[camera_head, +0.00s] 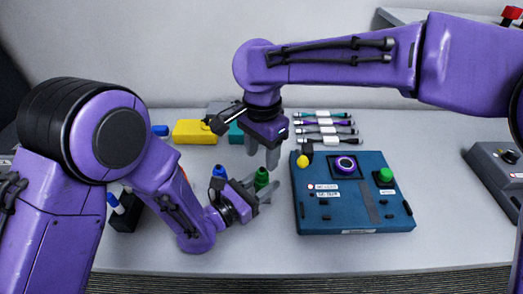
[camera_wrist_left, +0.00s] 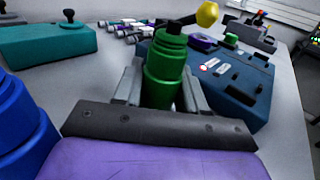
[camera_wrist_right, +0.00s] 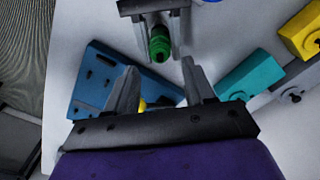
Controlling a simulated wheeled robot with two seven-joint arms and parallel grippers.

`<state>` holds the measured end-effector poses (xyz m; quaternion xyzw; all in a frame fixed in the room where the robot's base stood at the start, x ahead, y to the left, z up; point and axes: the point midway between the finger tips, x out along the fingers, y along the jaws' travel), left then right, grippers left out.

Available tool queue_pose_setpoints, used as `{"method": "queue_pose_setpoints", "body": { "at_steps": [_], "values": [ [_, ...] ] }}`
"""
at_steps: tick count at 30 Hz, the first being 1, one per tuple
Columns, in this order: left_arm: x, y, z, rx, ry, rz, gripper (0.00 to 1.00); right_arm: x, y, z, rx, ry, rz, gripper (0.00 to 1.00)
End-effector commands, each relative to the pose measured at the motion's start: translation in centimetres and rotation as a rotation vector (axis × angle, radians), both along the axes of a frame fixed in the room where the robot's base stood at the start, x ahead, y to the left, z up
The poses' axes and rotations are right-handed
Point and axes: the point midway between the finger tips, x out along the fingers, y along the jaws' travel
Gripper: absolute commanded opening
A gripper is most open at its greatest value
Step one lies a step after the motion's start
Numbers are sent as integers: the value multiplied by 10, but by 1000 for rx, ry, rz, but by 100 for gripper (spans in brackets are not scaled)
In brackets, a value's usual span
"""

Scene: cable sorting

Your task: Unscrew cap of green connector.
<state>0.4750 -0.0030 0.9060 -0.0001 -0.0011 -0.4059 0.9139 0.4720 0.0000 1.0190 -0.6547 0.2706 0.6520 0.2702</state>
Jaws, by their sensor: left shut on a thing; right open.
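The green connector (camera_head: 261,176) is upright between the fingers of my left gripper (camera_head: 263,189). In the right wrist view the green connector (camera_wrist_right: 160,44) lies beyond the open fingertips of my right gripper (camera_wrist_right: 160,70). I cannot tell where cap and body part.
A blue connector (camera_head: 219,170) stands just left of the green one. Yellow (camera_head: 193,132) and teal (camera_head: 235,134) boxes and several cables (camera_head: 325,129) lie behind. The table's front middle is clear.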

Motion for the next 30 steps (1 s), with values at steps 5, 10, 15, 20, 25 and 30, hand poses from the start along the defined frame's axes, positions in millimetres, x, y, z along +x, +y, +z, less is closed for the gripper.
{"method": "queue_pose_setpoints", "body": {
  "at_steps": [5, 10, 15, 20, 25, 30],
  "values": [
    [0, 0, 0, -1, -1, 0, 0, -1, 0, -36, 1, 5, -1, 53],
    [0, 0, 0, 0, 0, 0, 0, 0, 0, -57, 1, 2, 0, 53],
    [0, 0, 0, 0, 0, 0, 0, 0, 0, -61, 1, 1, -1, 53],
    [0, 0, 0, -1, -1, 0, 0, 0, 0, -61, 1, 1, -1, 47],
    [0, 0, 0, -1, -1, 0, 0, 0, 0, -61, 1, 1, -1, 0],
    [0, 0, 0, -1, -1, 0, 0, 0, 0, -61, 1, 1, 17, 0]
  ]
}}
